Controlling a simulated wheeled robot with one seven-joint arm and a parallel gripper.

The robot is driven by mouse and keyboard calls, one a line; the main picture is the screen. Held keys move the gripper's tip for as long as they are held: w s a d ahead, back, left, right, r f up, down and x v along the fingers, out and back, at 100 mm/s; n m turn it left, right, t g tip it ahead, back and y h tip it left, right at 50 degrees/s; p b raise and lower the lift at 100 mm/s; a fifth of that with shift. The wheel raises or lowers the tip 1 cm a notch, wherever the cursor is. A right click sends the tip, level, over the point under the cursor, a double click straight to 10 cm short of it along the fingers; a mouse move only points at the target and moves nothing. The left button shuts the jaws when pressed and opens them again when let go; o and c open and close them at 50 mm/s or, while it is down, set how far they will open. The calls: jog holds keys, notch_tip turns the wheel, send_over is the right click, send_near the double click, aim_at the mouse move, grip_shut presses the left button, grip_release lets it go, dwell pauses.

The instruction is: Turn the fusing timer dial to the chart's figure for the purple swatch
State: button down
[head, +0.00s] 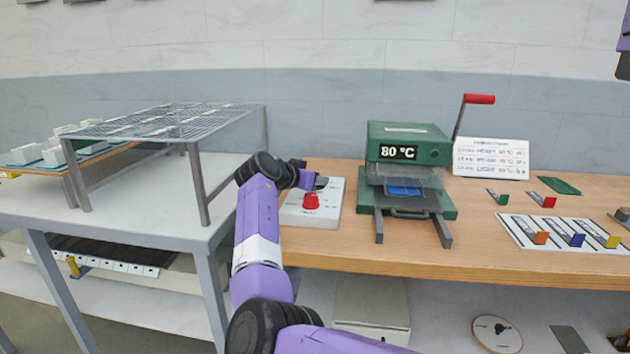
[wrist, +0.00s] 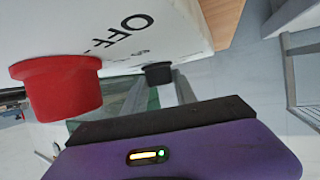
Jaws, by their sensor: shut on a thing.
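A white control box (head: 318,217) stands on the bench, with a red knob (head: 311,201) on its face. In the wrist view the red knob (wrist: 62,85) is close at left, beside printed "OFF". My gripper (head: 306,181) is at the box's far side, beyond the red knob. In the wrist view its fingers reach a small black knob (wrist: 158,73) and are shut on it. Its pointer and scale cannot be read. A white chart (head: 490,158) stands at the back right; its small figures are not clear. A blue-violet tab (head: 577,240) lies on a white board (head: 515,232).
A green press (head: 408,145) reading 80 °C stands right of the box, with a blue piece (head: 403,188) inside and a red-handled lever (head: 480,99). Orange (head: 540,238) and yellow (head: 613,241) tabs share the board. A wire rack (head: 165,122) stands at left.

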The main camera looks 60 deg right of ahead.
jog(key=c, duration=1)
grip_release()
jog(key=shift+f, duration=0.15)
jog(key=shift+a+r, duration=0.3)
jog(key=shift+a, duration=0.15)
jog(key=v, duration=0.6)
jog(key=shift+a+r, duration=0.1)
jog(key=shift+a, duration=0.3)
